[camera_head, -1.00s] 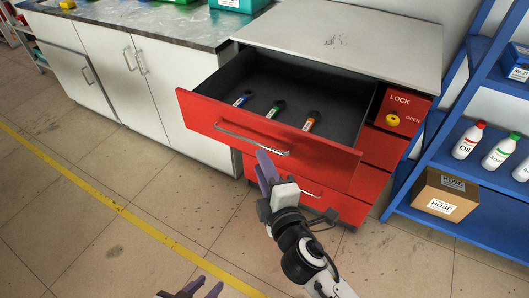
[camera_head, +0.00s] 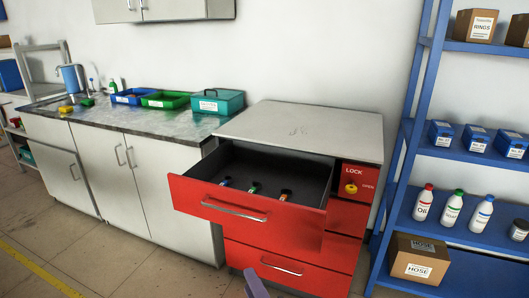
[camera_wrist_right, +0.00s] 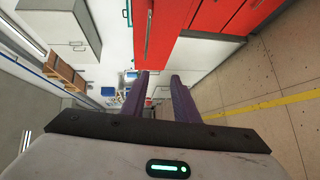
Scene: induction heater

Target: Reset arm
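My right gripper (camera_wrist_right: 158,92) shows in the right wrist view as two purple fingers held apart, with nothing between them. In the head view only a purple fingertip of the right gripper (camera_head: 256,284) shows at the bottom edge, in front of the red cabinet (camera_head: 290,268). My left gripper is not in view. The cabinet's top drawer (camera_head: 250,222) is pulled out. Inside it lie a blue-marked item (camera_head: 225,182), a green-marked item (camera_head: 253,188) and an orange-marked item (camera_head: 285,195).
A yellow lock knob (camera_head: 351,188) is on the cabinet's right front. A blue shelf (camera_head: 397,205) with bottles and a HOSE box (camera_head: 420,259) stands at right. At left is a counter (camera_head: 180,123) with trays and a teal box (camera_head: 217,102). Floor is clear at lower left.

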